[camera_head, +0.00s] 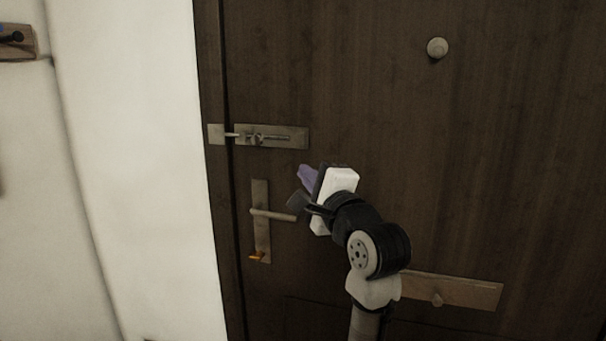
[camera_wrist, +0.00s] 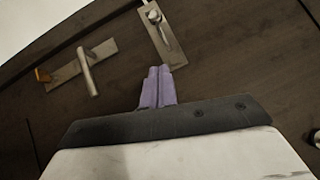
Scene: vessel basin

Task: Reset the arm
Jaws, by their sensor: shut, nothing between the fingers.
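My gripper (camera_head: 303,172) is in front of the dark wooden door, right of the lever handle and below the sliding bolt in the head view. Its purple fingers also show in the wrist view (camera_wrist: 158,78), close together with nothing between them. My arm rises from the bottom of the head view and bends toward the door. The lever handle (camera_head: 272,214) sits on a metal plate and partly ends near my gripper. The sliding bolt (camera_head: 270,137) is above it. In the wrist view the fingers point toward the bolt plate (camera_wrist: 163,38), and I cannot tell the gap.
The dark door (camera_head: 500,160) fills most of the head view. It has a round knob (camera_head: 437,48) at upper right and a metal mail plate (camera_head: 462,291) at lower right. An orange key-like piece (camera_head: 257,256) is under the handle. A pale wall (camera_head: 135,150) is at left.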

